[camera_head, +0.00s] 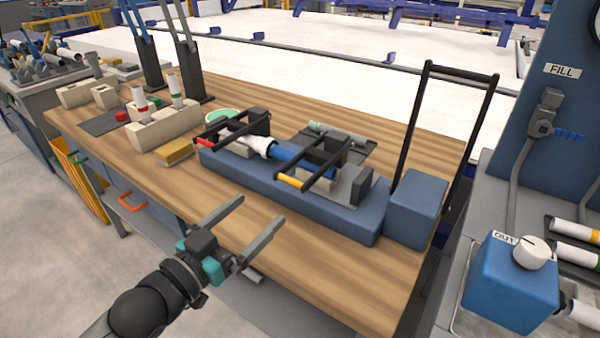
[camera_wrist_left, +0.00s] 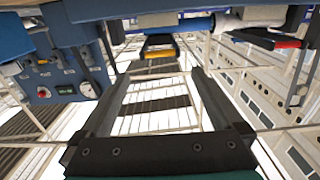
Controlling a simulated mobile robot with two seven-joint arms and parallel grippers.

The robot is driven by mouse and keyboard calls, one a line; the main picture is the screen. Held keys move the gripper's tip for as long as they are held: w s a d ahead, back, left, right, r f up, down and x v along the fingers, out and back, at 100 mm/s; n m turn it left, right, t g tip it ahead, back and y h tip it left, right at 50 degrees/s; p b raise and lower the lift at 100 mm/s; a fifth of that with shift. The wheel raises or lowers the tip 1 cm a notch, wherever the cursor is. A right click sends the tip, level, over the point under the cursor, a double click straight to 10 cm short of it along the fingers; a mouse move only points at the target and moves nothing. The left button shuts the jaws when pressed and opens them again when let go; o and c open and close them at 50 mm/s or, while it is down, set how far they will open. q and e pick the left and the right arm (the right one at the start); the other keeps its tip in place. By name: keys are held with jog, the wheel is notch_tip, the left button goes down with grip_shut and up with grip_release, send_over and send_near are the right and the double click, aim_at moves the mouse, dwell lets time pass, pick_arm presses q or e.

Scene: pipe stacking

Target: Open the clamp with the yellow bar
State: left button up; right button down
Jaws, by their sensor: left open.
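The clamp with the yellow bar (camera_head: 289,181) is at the right of the blue fixture (camera_head: 270,190) on the wooden table. Its black arms lie low across a blue pipe section (camera_head: 290,154), and the bar points toward my side. In the left wrist view the yellow bar (camera_wrist_left: 160,54) shows ahead, between and beyond the fingertips. My left gripper (camera_head: 262,207) is open and empty, in front of the fixture near the table's front edge, apart from the bar. Its two fingers also show in the left wrist view (camera_wrist_left: 160,78). My right gripper is not seen.
A second clamp with a red bar (camera_head: 206,143) is at the fixture's left, by a white pipe joint (camera_head: 258,145). A tall black handle frame (camera_head: 428,72) and blue block (camera_head: 416,208) stand at the right. A yellow block (camera_head: 174,152) lies left.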

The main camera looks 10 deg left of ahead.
aim_at(293, 179)
pick_arm(q)
jog(key=shift+b+x, duration=1.85)
jog(key=shift+x, duration=5.4)
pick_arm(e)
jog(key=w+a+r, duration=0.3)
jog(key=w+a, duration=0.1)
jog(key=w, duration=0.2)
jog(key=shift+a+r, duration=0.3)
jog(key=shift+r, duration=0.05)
pick_arm(q)
jog(key=shift+f, duration=0.1)
grip_shut()
